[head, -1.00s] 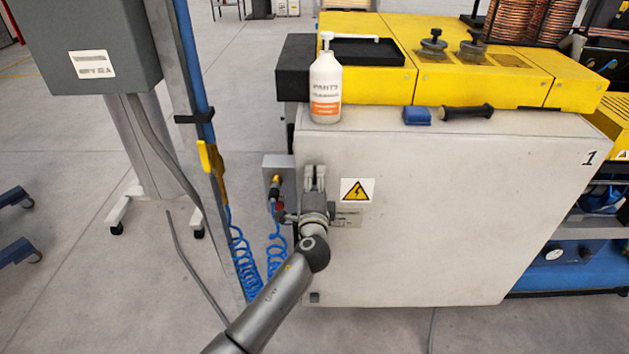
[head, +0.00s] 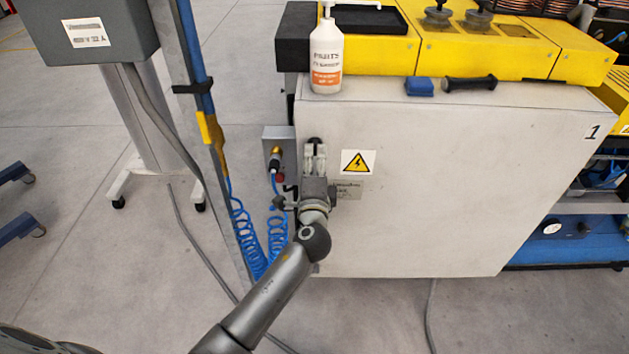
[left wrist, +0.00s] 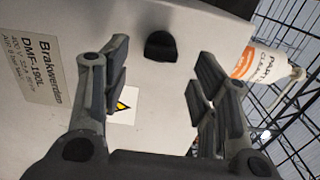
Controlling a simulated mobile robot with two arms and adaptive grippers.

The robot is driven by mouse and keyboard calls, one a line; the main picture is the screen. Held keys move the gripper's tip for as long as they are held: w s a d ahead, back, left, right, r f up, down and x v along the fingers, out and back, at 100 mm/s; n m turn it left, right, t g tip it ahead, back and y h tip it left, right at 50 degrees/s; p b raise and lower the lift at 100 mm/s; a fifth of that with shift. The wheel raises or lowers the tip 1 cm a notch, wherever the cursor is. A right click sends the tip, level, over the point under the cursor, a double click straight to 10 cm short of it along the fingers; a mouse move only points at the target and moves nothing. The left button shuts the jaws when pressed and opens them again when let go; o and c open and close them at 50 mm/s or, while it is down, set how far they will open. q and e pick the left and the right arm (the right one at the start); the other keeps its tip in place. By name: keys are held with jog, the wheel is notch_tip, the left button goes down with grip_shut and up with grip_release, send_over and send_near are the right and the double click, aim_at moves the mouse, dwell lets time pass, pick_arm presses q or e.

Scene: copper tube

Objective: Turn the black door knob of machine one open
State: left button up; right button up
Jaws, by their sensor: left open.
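The black door knob (head: 315,141) is on the front of the pale cabinet door of machine one (head: 450,200), marked "1". In the head view it shows just above my left gripper (head: 314,152), which partly hides it. In the left wrist view the dark knob (left wrist: 160,45) appears in the gap between the two open fingers, with visible space on both sides. The fingers do not appear to touch it. My right gripper is in neither current view.
A white bottle (head: 326,55), a blue block (head: 419,86) and a black handle (head: 470,83) are on the machine's top. A blue-and-grey post (head: 198,110) and coiled blue hoses (head: 276,240) stand left of my gripper. A yellow warning sign (head: 358,162) is right of it.

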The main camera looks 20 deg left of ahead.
pick_arm(q)
jog(key=v, duration=0.7)
jog(key=shift+s, duration=0.4)
jog(key=shift+d, duration=0.1)
jog(key=s+f+n+g+h, duration=0.1)
jog(key=s+f+g, duration=0.25)
jog(key=f, duration=0.85)
jog(key=s+f+n+g+h, duration=0.15)
jog(key=s+f, duration=0.35)
jog(key=f, duration=0.7)
jog(key=s+f+n+g+h, duration=0.1)
jog(key=s+f+g, duration=0.35)
jog(key=f, duration=0.85)
jog(key=s+a+f+n+g, duration=0.2)
jog(key=s+f, duration=0.4)
jog(key=s, duration=0.6)
jog(key=s+a+f+n+g+h, duration=0.1)
jog(key=s+f+n, duration=0.3)
jog(key=s, duration=0.8)
jog(key=s+a+f+n+g, duration=0.3)
jog(key=s+f, duration=0.6)
jog(key=s, duration=0.3)
jog(key=shift+s+a+g, duration=0.2)
jog(key=shift+a+g, duration=0.25)
jog(key=shift+f+h, duration=0.1)
jog(key=shift+h, duration=0.15)
